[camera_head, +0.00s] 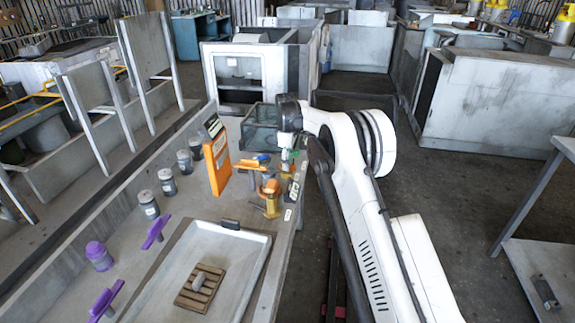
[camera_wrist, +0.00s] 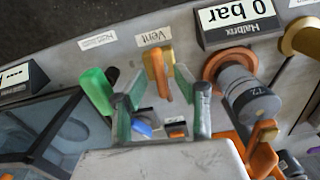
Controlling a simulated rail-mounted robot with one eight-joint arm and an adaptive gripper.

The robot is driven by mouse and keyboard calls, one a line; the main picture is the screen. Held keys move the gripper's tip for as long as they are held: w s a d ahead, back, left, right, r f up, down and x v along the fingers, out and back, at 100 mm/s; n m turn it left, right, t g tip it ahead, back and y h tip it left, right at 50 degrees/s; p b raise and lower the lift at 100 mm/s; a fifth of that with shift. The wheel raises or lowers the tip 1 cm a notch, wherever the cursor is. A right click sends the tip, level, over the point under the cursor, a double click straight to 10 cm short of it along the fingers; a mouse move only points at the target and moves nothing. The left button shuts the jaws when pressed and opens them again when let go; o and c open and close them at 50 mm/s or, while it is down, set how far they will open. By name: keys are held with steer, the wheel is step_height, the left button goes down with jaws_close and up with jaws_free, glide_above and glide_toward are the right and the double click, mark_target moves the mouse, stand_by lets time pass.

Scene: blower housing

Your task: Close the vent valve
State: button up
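In the wrist view, the vent valve shows as a yellow-orange handle (camera_wrist: 156,70) beside an upside-down "Vent" label (camera_wrist: 154,37). The handle points toward my wrist. My gripper (camera_wrist: 160,79) is open, with one green-padded finger on each side of this handle. I cannot tell whether either finger touches it. In the head view my gripper (camera_head: 288,158) hangs over the far part of the bench, and the vent valve is hard to make out there.
A green handle (camera_wrist: 97,92) stands close left of the fingers. Right are a "0 bar" display (camera_wrist: 238,18), a grey "T2" cylinder (camera_wrist: 248,95) and an orange handle (camera_wrist: 262,150). The head view shows a dark glass box (camera_head: 258,130), an orange panel (camera_head: 217,160) and a tray (camera_head: 245,270).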

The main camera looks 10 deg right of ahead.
steer(key=shift+f, duration=0.4)
jaws_close()
